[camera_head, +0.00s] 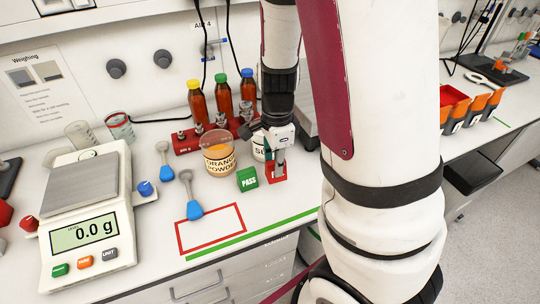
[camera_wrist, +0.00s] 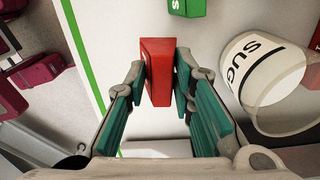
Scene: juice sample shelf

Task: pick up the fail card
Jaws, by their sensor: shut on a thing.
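The fail card is a red block (camera_head: 276,178) just right of the green PASS block in the head view. In the wrist view the red block (camera_wrist: 158,70) stands between the fingers, its lettering out of sight. My gripper (camera_head: 279,160) comes down on it from above. In the wrist view my gripper (camera_wrist: 160,88) has its teal-padded fingers on either side of the block, shut on it. I cannot tell whether the block touches the bench or is slightly raised.
The green PASS block (camera_head: 247,179) stands close by on the left. An orange powder beaker (camera_head: 218,154) and a sugar beaker (camera_wrist: 265,78) are near. A scale (camera_head: 88,205) stands left.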

